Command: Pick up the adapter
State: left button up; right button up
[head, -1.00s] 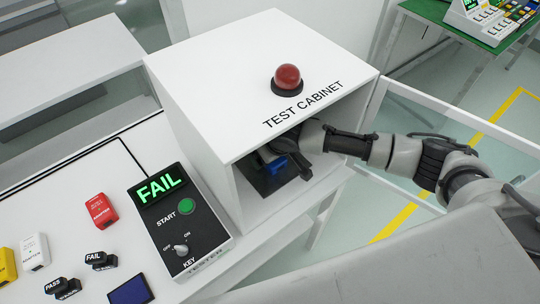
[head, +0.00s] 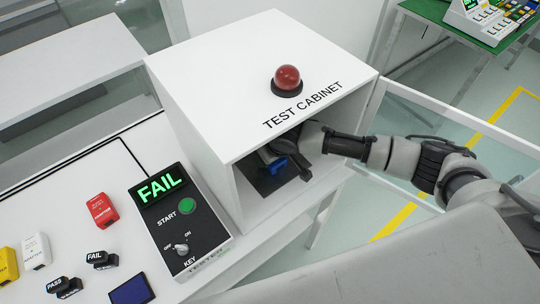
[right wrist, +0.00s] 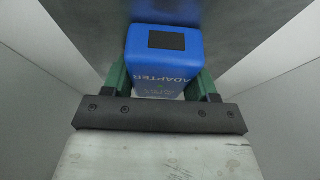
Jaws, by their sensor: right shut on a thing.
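A blue adapter (right wrist: 162,58) with a dark square and the word ADAPTER shows in the right wrist view. My right gripper (right wrist: 160,80) is shut on it, a green finger at each side. In the head view my right arm reaches into the open front of the white test cabinet (head: 300,60). There the blue adapter (head: 278,164) shows only in part, above the dark floor inside the cabinet. A red adapter (head: 101,210), a white adapter (head: 36,250) and a yellow adapter (head: 8,264) are on the table at left. My left gripper is not in view.
The black tester (head: 184,222) stands left of the cabinet opening; its display reads FAIL in green. PASS and FAIL stamps (head: 100,260) and a dark blue pad (head: 131,290) lie near it. A red dome (head: 287,79) sits on the cabinet top.

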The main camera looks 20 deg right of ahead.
jog(key=shift+c, duration=1.1)
